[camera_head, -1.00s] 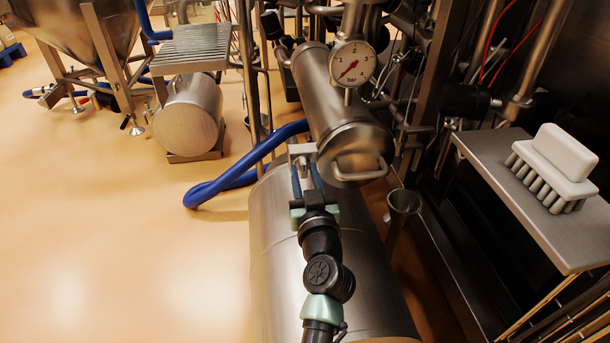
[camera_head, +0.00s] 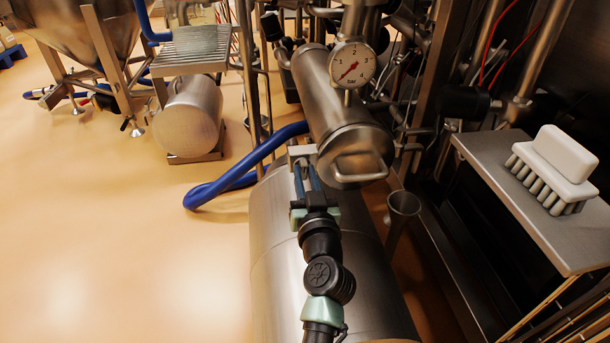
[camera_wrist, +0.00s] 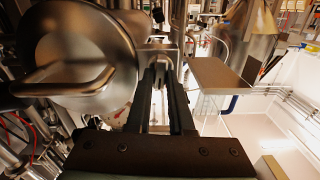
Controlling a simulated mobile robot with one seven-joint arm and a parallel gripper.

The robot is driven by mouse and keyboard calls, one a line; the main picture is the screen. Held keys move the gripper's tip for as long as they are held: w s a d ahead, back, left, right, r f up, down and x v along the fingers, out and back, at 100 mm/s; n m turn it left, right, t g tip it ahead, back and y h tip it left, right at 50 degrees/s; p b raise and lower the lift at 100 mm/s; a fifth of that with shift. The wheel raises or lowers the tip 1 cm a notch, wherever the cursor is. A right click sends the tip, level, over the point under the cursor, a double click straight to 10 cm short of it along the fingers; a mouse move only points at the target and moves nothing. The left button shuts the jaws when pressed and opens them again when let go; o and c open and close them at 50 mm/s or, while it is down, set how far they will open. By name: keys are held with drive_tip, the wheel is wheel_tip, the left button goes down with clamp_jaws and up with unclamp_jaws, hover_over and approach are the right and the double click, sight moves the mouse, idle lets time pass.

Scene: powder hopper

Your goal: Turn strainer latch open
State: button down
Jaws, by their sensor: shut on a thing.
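The strainer is a steel cylinder (camera_head: 320,85) with a round end lid (camera_head: 350,148) and a bent bar handle (camera_head: 360,172). The lid (camera_wrist: 75,45) and its handle (camera_wrist: 70,88) fill the left of the wrist view. The latch (camera_head: 301,151) is a small metal block at the lid's left edge. It also shows in the wrist view (camera_wrist: 158,50) beside the lid's rim. My gripper (camera_head: 304,166) reaches up to the latch from below, and its two fingers (camera_wrist: 160,70) are shut on it. The fingertips partly hide the latch.
A pressure gauge (camera_head: 352,64) stands on top of the strainer. A blue hose (camera_head: 235,178) curves left of my gripper. A white brush (camera_head: 555,168) lies on a steel shelf (camera_head: 495,160) at the right. The floor at the left is open.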

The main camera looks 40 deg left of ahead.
drive_tip(key=m, duration=0.4)
drive_tip(key=m+p, duration=0.1)
drive_tip(key=m, duration=0.3)
drive_tip(key=shift+d+f+m, duration=0.1)
drive_tip(key=shift+m, duration=0.3)
drive_tip(key=m+p, duration=0.1)
drive_tip(key=m, duration=0.3)
drive_tip(key=shift+w+f+m+p, duration=0.15)
drive_tip(key=shift+m+p, duration=0.4)
drive_tip(key=shift+m, duration=1.45)
drive_tip(key=c, duration=1.1)
unclamp_jaws()
drive_tip(key=p+v, duration=0.3)
drive_tip(key=v, duration=1)
drive_tip(key=shift+d, duration=0.1)
